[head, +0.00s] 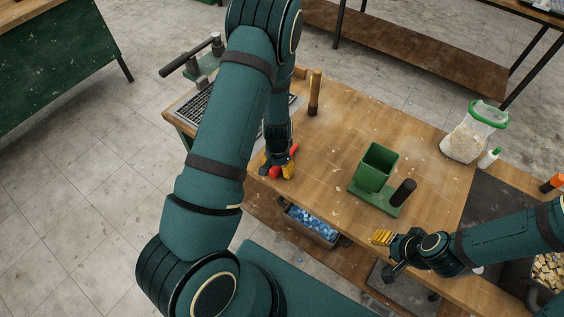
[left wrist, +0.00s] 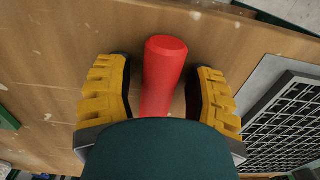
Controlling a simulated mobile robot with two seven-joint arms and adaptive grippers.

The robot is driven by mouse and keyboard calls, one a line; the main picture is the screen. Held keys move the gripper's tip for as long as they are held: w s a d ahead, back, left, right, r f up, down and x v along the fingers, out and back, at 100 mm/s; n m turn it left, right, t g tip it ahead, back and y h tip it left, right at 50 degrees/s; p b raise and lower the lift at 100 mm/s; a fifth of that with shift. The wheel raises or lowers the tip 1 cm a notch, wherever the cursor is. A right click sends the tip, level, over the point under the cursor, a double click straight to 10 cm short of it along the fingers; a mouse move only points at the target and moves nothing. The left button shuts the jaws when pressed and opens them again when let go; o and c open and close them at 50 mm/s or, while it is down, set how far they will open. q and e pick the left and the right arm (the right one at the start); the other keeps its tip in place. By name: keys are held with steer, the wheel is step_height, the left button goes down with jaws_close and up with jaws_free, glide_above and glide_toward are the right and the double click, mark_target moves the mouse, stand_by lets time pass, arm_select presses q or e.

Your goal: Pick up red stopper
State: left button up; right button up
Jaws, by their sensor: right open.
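The red stopper (head: 293,150) lies on the wooden workbench near its front left edge. In the left wrist view the red stopper (left wrist: 164,68) is a red cylinder between the two yellow fingers. My left gripper (head: 277,167) is down at the bench, open around it; narrow gaps show between fingers and stopper. The stopper's near end is hidden behind my gripper's body. My right gripper (head: 384,240) is open and empty, near the bench's front edge at the right.
A green box on a base (head: 376,165) with a black-handled tool (head: 403,192) stands mid-bench. A wooden-handled tool (head: 315,92) stands behind the left gripper. A black grid (left wrist: 290,118) lies beside it. A bin of blue pieces (head: 312,226) sits below.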

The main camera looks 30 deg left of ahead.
arm_select(q)
jaws_close()
